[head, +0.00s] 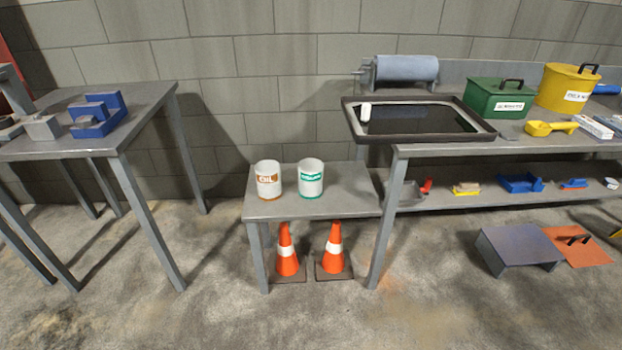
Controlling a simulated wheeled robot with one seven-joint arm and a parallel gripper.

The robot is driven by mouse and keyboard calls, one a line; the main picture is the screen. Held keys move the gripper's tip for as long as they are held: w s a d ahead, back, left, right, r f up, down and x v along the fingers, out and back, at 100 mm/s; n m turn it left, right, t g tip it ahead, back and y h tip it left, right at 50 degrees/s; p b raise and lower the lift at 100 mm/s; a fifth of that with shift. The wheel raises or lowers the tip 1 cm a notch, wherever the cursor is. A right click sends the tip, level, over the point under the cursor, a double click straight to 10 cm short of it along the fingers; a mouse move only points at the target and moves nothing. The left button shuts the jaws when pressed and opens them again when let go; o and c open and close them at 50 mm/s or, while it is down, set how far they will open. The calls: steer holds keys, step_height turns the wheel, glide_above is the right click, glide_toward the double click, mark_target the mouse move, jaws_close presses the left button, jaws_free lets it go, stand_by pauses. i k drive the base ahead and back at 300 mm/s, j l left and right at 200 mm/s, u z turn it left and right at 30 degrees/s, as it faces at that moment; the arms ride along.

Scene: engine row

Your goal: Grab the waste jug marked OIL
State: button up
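The waste jug marked OIL (268,181) is a white, open-topped cup shape with a brown label and a brown base ring. It stands upright on the left part of a small low grey table (335,208). A similar white jug (311,180) with a green label and green base ring stands just right of it, with a small gap between them. The green label is too small to read surely. My gripper is not in the head view.
Two orange cones (287,250) stand under the low table. A taller bench (470,148) on the right holds a black tray (415,118), a green box (499,98) and a yellow bin (567,88). A left table (75,145) holds blue and grey blocks. The floor in front is clear.

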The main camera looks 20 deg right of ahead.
mark_target(267, 172)
steer(key=i+u, duration=0.1)
steer(key=i, duration=1.3)
